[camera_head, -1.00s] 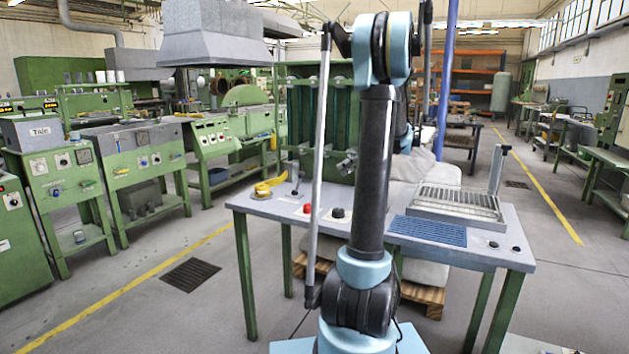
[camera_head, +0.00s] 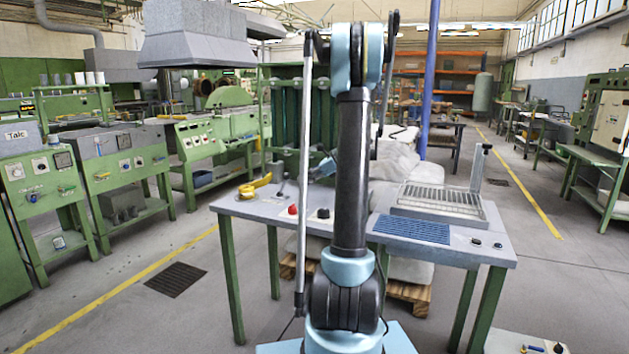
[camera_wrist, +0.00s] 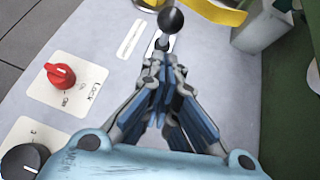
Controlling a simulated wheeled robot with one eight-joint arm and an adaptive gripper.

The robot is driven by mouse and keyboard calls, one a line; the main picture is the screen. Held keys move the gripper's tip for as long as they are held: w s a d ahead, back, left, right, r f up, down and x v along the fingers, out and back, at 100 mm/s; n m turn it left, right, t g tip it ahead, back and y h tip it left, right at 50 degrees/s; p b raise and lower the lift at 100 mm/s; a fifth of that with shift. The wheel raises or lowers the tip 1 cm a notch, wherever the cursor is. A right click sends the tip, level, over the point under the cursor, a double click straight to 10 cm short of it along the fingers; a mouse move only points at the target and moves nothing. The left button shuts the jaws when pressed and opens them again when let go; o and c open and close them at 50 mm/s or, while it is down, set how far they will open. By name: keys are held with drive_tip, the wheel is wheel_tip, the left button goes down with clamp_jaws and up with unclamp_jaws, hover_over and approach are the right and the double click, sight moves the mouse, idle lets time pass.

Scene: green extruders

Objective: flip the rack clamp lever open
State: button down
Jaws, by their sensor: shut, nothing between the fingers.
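A lever with a black ball knob (camera_wrist: 171,20) stands on the grey tabletop, at the top middle of the wrist view. In the head view a small upright lever (camera_head: 278,172) shows on the left part of the table (camera_head: 255,205). I cannot be sure it is the rack clamp lever. My gripper (camera_wrist: 160,70) is shut and empty, its tips just below the knob in the wrist view; I cannot tell whether they touch the lever's stem. In the head view my gripper (camera_head: 322,169) is small and partly hidden by my arm.
A red lock knob (camera_wrist: 60,76) and a black knob (camera_wrist: 25,160) are at the left of the wrist view. A yellow band (camera_wrist: 215,10) lies beyond the lever, near a grey block (camera_wrist: 262,28). A wire rack (camera_head: 440,197) and blue grille (camera_head: 411,229) occupy the table's right.

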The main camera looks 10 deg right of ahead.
drive_tip(key=shift+w+a+r, duration=0.1)
drive_tip(key=shift+w+a, duration=0.15)
drive_tip(key=shift+a, duration=0.3)
drive_tip(key=shift+w+a+r, duration=0.1)
drive_tip(key=shift+w+a, duration=0.15)
drive_tip(key=shift+a, duration=0.3)
drive_tip(key=shift+w+a+r+h, duration=0.15)
drive_tip(key=shift+a+r+h, duration=0.05)
drive_tip(key=shift+r+h, duration=0.1)
drive_tip(key=shift+w+a+r+g, duration=0.1)
drive_tip(key=shift+a+r+g, duration=0.05)
drive_tip(key=shift+g, duration=0.15)
drive_tip(key=w+a+r+g+h, duration=0.1)
drive_tip(key=w+a+g+h, duration=0.1)
drive_tip(key=h, duration=0.1)
drive_tip(key=w+a+r+h, duration=0.1)
drive_tip(key=a, duration=0.1)
drive_tip(key=shift+r+g, duration=0.35)
drive_tip(key=shift+g, duration=0.05)
drive_tip(key=shift+w+a+r+m+g+h, duration=0.15)
drive_tip(key=shift+w+a+g+h, duration=0.1)
drive_tip(key=shift+w+a+h, duration=0.35)
drive_tip(key=shift+w+a+m+g+h, duration=0.15)
drive_tip(key=shift+w+a+g+h, duration=0.15)
drive_tip(key=shift+a, duration=0.4)
